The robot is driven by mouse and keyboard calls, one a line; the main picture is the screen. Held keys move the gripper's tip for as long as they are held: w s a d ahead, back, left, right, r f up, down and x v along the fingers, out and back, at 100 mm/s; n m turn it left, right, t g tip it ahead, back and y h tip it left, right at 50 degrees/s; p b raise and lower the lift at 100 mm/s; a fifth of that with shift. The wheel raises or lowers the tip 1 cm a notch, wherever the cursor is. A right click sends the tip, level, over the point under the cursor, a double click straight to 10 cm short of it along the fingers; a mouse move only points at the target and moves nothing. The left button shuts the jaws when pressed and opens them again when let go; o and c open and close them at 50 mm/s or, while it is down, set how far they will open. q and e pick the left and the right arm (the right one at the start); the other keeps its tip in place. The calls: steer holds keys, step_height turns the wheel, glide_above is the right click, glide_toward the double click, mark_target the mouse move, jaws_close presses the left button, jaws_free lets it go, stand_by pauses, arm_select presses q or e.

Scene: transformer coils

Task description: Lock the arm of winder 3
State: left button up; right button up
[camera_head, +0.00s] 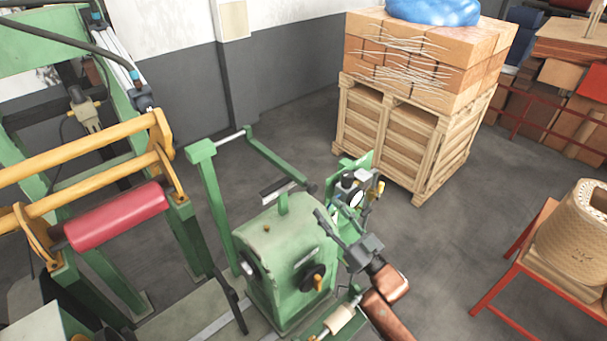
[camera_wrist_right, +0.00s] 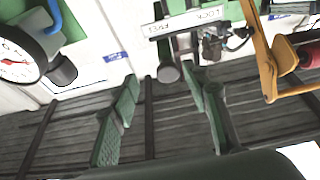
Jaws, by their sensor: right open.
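A green winder (camera_head: 275,255) stands at the bottom centre of the head view; no number on it is readable. My right gripper (camera_head: 338,222) is open beside its right side, near a round gauge. In the right wrist view, its two fingers (camera_wrist_right: 163,88) stand apart. A dark round knob (camera_wrist_right: 168,72) shows between the fingertips, with no visible grip on it. Just above is a white label plate (camera_wrist_right: 188,22) with upside-down words that look like LOCK and FREE. The gauge (camera_wrist_right: 18,58) is at the left there. My left gripper is not in view.
A yellow-barred frame with a red roll (camera_head: 115,218) stands at the left. A wooden crate (camera_head: 400,135) with stacked boxes is at the back. A red-framed table (camera_head: 520,265) with a woven coil-like drum (camera_head: 575,235) is at the right. Grey floor between them is clear.

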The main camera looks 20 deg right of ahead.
mark_target(314, 190)
steer(key=r, duration=0.2)
steer(key=shift+w+a+r+y, duration=0.3)
steer(key=shift+a, duration=0.05)
steer(key=p+x, duration=0.2)
steer(key=x, duration=0.3)
steer(key=shift+w+a+r+p, duration=0.15)
steer(key=shift+w+p, duration=0.15)
steer(key=shift+w, duration=0.1)
steer(key=shift+w+a, duration=0.15)
steer(key=shift+w, duration=0.1)
steer(key=shift+r, duration=0.1)
steer(key=c, duration=1.2)
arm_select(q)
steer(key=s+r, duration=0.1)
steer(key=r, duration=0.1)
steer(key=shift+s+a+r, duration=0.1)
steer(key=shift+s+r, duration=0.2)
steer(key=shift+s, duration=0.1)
arm_select(e)
jaws_close()
